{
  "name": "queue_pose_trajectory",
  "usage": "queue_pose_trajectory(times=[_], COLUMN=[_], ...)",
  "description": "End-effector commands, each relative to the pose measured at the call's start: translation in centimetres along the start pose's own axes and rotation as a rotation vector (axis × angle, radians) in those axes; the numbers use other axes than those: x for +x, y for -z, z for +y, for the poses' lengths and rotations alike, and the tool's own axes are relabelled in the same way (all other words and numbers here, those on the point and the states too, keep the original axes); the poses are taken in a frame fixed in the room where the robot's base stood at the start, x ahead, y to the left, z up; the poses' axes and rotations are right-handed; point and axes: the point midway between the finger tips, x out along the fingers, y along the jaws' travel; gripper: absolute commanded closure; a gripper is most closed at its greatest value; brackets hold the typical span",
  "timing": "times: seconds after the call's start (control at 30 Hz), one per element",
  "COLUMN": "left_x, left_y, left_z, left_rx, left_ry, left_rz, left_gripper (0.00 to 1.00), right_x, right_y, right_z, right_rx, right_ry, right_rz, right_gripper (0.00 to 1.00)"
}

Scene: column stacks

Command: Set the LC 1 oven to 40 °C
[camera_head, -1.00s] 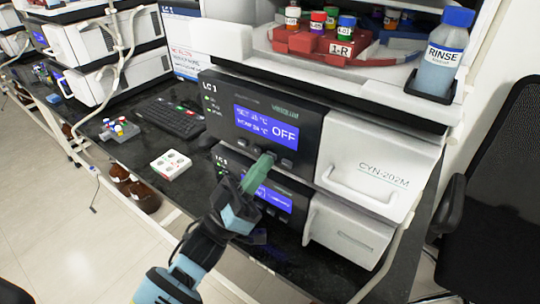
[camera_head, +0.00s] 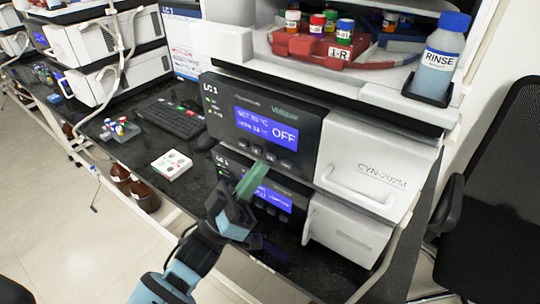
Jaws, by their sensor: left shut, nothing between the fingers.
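The LC 1 oven (camera_head: 306,123) is the upper unit of the stack, with a dark panel and a white door. Its blue display (camera_head: 266,128) shows a large OFF. The smaller set and actual temperature lines are too blurred to read surely. A row of small buttons (camera_head: 285,163) runs below the display. My left gripper (camera_head: 259,168) is shut and empty, its green fingertips just below the button row, partly in front of the lower unit's panel. I cannot tell whether they touch anything. My right gripper is not in view.
A lower unit (camera_head: 345,237), also marked LC 1, with a lit display sits under the oven. A red tray of vials (camera_head: 312,46) and a RINSE bottle (camera_head: 440,50) are above. A keyboard (camera_head: 172,118) and a white vial block (camera_head: 171,165) lie left on the dark bench.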

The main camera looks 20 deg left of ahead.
Motion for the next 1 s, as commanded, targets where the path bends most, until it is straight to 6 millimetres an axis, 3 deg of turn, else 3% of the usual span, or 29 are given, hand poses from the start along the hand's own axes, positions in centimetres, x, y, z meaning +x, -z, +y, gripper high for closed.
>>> queue_pose_trajectory(times=[1.0], left_x=[0.59], left_y=[-0.48], left_z=[-0.43], left_rx=[0.000], left_ry=[0.000], left_rz=[-0.001], left_gripper=[1.00], right_x=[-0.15], right_y=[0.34], right_z=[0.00], right_rx=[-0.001], right_ry=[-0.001], right_rz=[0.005], right_gripper=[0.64])
